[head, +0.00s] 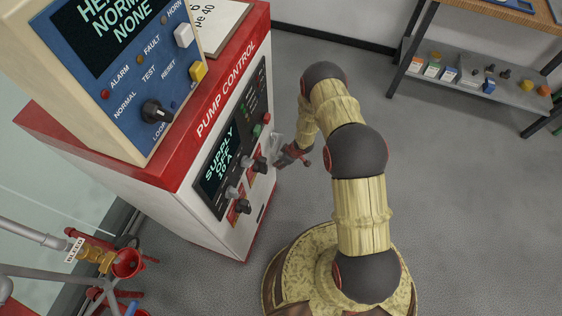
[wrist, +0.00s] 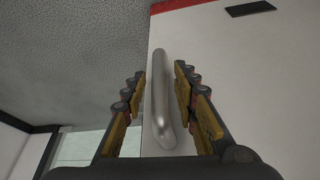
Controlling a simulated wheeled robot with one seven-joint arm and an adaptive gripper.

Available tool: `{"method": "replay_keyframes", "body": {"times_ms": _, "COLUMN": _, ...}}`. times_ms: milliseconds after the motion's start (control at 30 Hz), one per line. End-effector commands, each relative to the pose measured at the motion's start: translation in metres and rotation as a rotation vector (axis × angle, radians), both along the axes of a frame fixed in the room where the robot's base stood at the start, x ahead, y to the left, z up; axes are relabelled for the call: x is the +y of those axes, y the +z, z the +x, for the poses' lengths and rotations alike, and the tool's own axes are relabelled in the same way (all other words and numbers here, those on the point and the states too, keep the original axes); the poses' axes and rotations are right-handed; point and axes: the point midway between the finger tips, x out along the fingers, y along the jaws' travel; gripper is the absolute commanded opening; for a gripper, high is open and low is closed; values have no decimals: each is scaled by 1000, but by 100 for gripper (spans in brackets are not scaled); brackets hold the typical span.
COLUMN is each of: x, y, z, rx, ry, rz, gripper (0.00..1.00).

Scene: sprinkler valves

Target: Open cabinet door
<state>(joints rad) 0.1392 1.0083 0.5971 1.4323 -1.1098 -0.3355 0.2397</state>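The red and white pump control cabinet (head: 219,214) stands at the left in the head view. Its white door panel (wrist: 235,75) fills the right side of the wrist view and looks closed. A silver bar handle (wrist: 163,100) stands out from the panel. My gripper (wrist: 159,70) is open, with one finger on each side of the handle. A gap shows between the handle and each finger. In the head view my gripper (head: 287,156) is beside the cabinet's right side, small and partly hidden by my wrist.
A blue alarm panel (head: 128,75) sits on top of the cabinet. Pipes with a red valve part (head: 127,263) are at the lower left. A shelf (head: 480,82) with small boxes and fittings stands at the upper right. The grey floor (head: 470,220) at the right is clear.

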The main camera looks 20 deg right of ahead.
Motion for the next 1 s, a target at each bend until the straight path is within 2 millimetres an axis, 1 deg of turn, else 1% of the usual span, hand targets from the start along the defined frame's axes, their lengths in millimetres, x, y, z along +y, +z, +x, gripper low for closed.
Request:
{"method": "replay_keyframes", "body": {"times_ms": 33, "x": 0, "y": 0, "z": 0, "rx": 0, "ry": 0, "rz": 0, "gripper": 24}}
{"method": "replay_keyframes", "body": {"times_ms": 467, "x": 0, "y": 0, "z": 0, "rx": 0, "ry": 0, "rz": 0, "gripper": 0}}
{"method": "replay_keyframes", "body": {"times_ms": 1000, "x": 0, "y": 0, "z": 0, "rx": 0, "ry": 0, "rz": 0, "gripper": 0}}
